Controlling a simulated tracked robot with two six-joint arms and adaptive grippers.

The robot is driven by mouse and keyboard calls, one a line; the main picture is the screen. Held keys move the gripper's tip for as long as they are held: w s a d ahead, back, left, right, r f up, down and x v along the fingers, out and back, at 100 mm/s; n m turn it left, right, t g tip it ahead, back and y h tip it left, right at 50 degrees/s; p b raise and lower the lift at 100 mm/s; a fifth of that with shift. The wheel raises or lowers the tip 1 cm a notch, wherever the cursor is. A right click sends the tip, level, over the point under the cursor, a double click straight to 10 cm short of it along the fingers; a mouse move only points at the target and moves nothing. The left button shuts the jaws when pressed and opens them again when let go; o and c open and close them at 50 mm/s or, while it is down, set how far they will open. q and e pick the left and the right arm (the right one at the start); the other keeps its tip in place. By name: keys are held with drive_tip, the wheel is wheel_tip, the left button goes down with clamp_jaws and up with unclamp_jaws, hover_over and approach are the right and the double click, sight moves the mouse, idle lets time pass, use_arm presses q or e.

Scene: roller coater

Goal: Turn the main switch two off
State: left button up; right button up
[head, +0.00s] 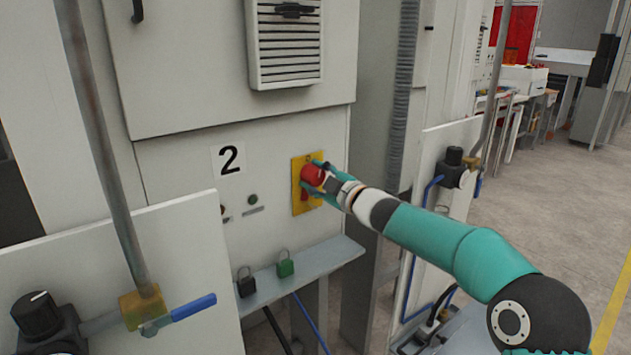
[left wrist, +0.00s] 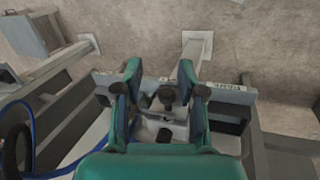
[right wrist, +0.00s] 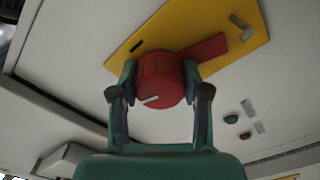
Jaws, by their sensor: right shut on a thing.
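Main switch two is a red rotary knob (head: 313,174) on a yellow plate (head: 299,207), right of a "2" label (head: 229,159) on a light grey cabinet. My right gripper (head: 321,176) is shut on the knob. In the right wrist view, the fingers of my right gripper (right wrist: 159,82) press on both sides of the red knob (right wrist: 160,80). A white mark on its face points to the lower left of that view. My left gripper (left wrist: 158,88) shows only in the left wrist view, open with nothing between its fingertips.
A grey ledge (head: 333,255) below the switch holds a black padlock (head: 246,285) and a green padlock (head: 285,266). A white panel with a blue-handled valve (head: 193,307) stands at the left. Open floor (head: 560,220) lies to the right.

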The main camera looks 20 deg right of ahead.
drive_tip(key=shift+f+n+b, duration=0.25)
drive_tip(key=shift+n+b, duration=0.05)
drive_tip(key=shift+n, duration=1)
drive_tip(key=shift+a, duration=0.1)
drive_tip(key=o, duration=1.1)
drive_tip(key=shift+o, duration=0.2)
drive_tip(key=shift+r, duration=0.1)
drive_tip(key=shift+s, duration=0.1)
drive_tip(key=shift+s+d, duration=0.35)
drive_tip(key=shift+s, duration=0.25)
drive_tip(key=v, duration=1)
drive_tip(key=shift+s, duration=0.2)
